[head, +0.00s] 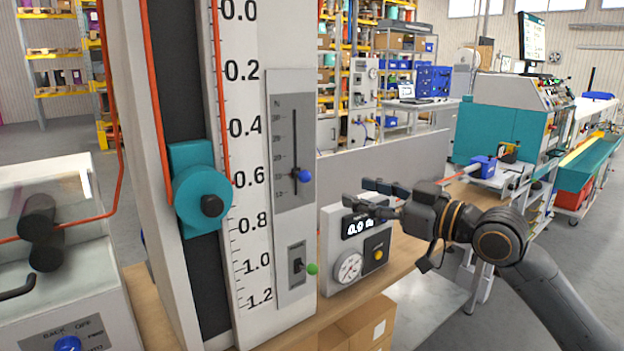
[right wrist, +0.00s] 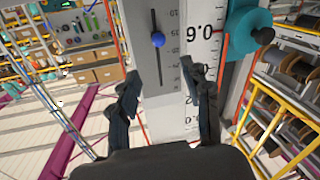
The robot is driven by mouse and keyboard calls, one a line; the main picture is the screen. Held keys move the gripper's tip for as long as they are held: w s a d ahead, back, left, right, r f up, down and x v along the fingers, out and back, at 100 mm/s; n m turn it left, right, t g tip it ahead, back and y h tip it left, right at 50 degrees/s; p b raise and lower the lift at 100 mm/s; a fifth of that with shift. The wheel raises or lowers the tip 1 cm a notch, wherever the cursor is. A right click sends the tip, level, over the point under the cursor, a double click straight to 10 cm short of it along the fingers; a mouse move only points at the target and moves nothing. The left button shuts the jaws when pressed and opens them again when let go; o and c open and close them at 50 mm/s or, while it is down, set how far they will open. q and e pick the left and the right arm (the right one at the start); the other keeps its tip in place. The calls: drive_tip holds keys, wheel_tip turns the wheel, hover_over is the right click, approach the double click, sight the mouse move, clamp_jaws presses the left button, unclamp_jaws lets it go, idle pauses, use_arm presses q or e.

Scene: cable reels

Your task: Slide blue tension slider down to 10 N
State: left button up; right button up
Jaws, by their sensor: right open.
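The blue tension slider knob (head: 304,175) sticks out from a vertical slot on a grey scale plate (head: 280,200). It sits in the lower part of the slot, near the lower numbers; the small print is hard to read. In the right wrist view, which is turned upside down, the knob (right wrist: 158,40) is beyond my fingertips. My right gripper (head: 365,197) is open and empty, to the right of the knob and slightly lower, apart from it. Its two fingers also show spread in the right wrist view (right wrist: 165,82). My left gripper is not in view.
A toggle switch with a green tip (head: 311,269) is below the slider plate. A gauge box (head: 357,240) with a digital readout and dial stands just behind and below my right gripper. A teal pulley (head: 202,195) with orange cable is on the column to the left.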

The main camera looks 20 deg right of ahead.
sight(310, 177)
drive_tip(key=p+x, duration=0.4)
drive_tip(key=x, duration=0.8)
drive_tip(key=shift+w+r, duration=0.1)
drive_tip(key=shift+w, duration=0.1)
drive_tip(key=shift+w+a+p, duration=0.3)
drive_tip(key=shift+w, duration=0.1)
clamp_jaws()
